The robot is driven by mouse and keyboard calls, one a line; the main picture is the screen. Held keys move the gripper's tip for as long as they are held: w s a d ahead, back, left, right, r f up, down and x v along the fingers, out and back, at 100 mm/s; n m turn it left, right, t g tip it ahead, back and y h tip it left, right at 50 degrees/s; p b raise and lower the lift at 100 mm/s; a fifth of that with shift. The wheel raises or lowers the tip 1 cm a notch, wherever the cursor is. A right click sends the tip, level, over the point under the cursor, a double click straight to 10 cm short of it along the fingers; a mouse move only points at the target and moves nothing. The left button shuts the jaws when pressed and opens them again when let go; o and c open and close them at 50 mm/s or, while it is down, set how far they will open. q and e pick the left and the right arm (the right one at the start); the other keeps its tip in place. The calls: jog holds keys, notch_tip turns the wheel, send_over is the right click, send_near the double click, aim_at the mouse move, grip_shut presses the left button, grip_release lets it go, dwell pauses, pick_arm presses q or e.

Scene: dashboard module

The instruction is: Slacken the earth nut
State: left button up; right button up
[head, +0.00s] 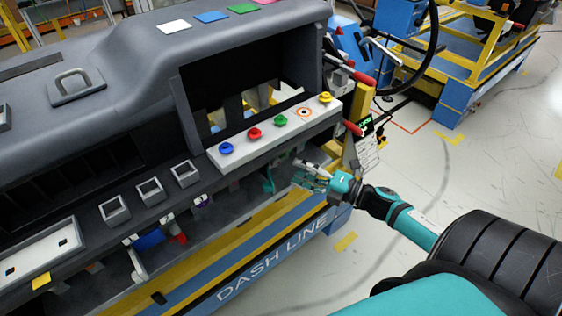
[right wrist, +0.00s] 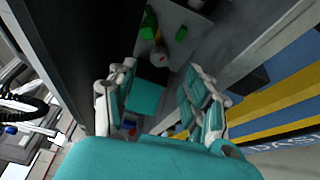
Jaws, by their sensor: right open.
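My right gripper (head: 305,172) is open at the right end of the dashboard module (head: 138,48), low down by the opening under its front edge. In the right wrist view its two fingers (right wrist: 162,70) stand apart, with nothing seen held between them. Beyond the fingertips a small pale round part with a red mark (right wrist: 158,60) sits by a grey panel; I cannot tell whether it is the earth nut. Green parts (right wrist: 149,24) lie farther in. My left gripper is not in view.
A white strip with coloured knobs (head: 254,133) runs above my right gripper. The blue and yellow "DASH LINE" stand (head: 272,262) is below. Red-handled tools (head: 362,78) hang at the right end near a small display (head: 366,124). The floor (head: 440,170) to the right is clear.

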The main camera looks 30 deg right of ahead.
aim_at(281, 176)
jog(key=x, duration=0.6)
jog(key=shift+w+a+r+p, duration=0.1)
jog(key=shift+w+p, duration=0.05)
jog(key=shift+p, duration=0.15)
